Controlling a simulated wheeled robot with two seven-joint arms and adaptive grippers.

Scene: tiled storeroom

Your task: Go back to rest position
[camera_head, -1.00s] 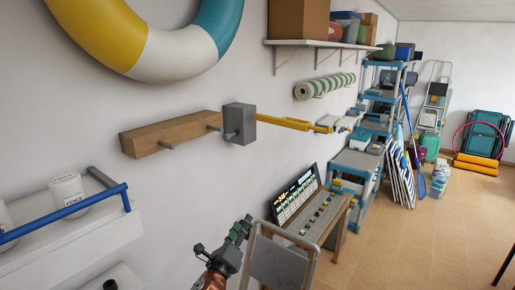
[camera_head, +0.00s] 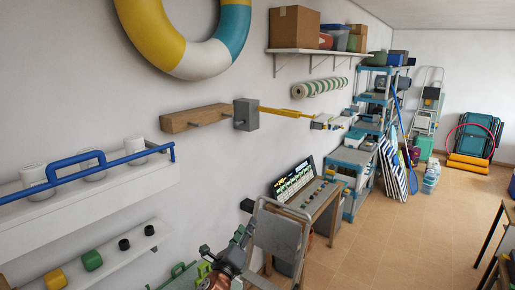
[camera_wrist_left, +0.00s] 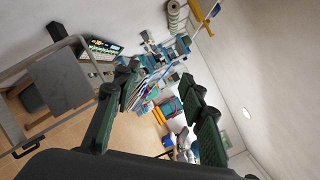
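My left gripper (camera_head: 241,236) shows low in the middle of the head view, in front of a grey chair back. In the left wrist view its two dark green fingers (camera_wrist_left: 160,75) stand apart with nothing between them. No object is seen held. My right gripper cannot be made out in the head view.
A white wall shelf (camera_head: 110,205) with a blue rail holds white cans on the left. Tiled floor (camera_head: 415,230) is clear to the right.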

